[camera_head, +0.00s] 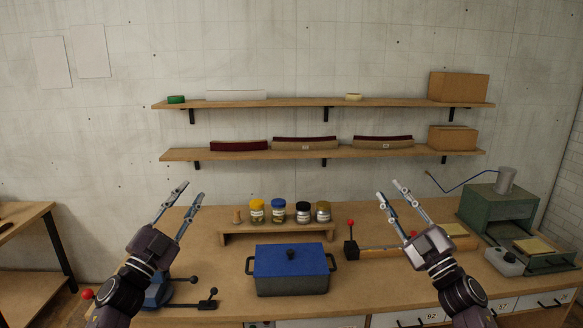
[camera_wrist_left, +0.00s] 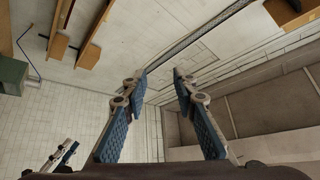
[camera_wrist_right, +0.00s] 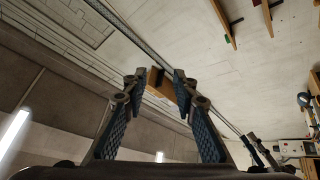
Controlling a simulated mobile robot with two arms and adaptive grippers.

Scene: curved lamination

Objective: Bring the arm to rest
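My left gripper (camera_head: 180,205) is raised in the air over the left part of the workbench (camera_head: 215,255), fingers pointing up. Its fingers are apart with nothing between them, as the left wrist view (camera_wrist_left: 160,90) also shows. My right gripper (camera_head: 402,205) is raised over the right part of the bench, fingers pointing up and apart. The right wrist view (camera_wrist_right: 160,90) shows nothing held between its fingers. Both grippers look clear of the bench and the shelves.
A blue-lidded pot (camera_head: 290,270) stands on the bench between the arms. Behind it, several jars (camera_head: 278,210) stand on a small riser (camera_head: 280,235). A green machine (camera_head: 498,208) is at right. Two wall shelves (camera_head: 330,103) (camera_head: 225,155) hold boxes and curved pieces.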

